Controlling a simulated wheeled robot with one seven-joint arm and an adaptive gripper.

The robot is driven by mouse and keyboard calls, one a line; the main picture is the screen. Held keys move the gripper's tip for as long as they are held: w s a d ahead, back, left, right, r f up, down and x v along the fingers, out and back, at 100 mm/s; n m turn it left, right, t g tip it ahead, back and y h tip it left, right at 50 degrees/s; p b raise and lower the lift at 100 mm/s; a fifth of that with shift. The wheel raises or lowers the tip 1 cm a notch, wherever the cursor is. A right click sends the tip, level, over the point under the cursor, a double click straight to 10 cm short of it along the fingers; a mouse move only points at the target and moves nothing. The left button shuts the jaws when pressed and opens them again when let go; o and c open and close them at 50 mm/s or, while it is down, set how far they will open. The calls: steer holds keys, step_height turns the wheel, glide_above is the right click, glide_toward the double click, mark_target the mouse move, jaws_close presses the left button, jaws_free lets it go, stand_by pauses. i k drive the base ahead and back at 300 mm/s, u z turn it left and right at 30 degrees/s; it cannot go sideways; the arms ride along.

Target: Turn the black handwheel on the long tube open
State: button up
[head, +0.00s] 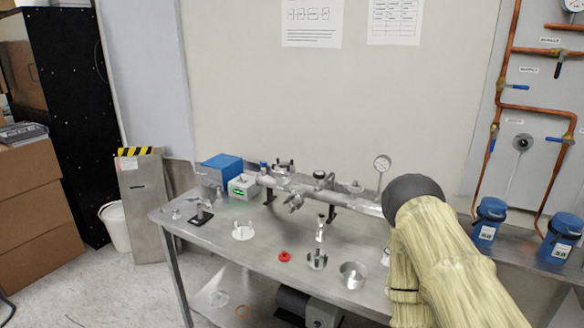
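The long silver tube (305,188) lies across the back of the metal table, held up on black stands. Several fittings stand along its top. One near the middle has a dark round top (320,175) that looks like the black handwheel, but it is too small to tell how far it is turned. Another fitting with a darker top (284,165) stands to its left. My arm, in a pale yellow sleeve with a dark rounded joint, covers the right end of the tube and table. My gripper does not show.
A pressure gauge (382,163) rises near the tube's right end. A blue box (220,170) stands at the table's back left. A red ring (284,256) and a metal cup (353,275) lie on the front. Copper pipes (508,50) and blue canisters (488,218) are at right.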

mark_target(319, 175)
steer(key=u, duration=0.2)
steer(key=i, duration=0.85)
steer(key=z, duration=0.1)
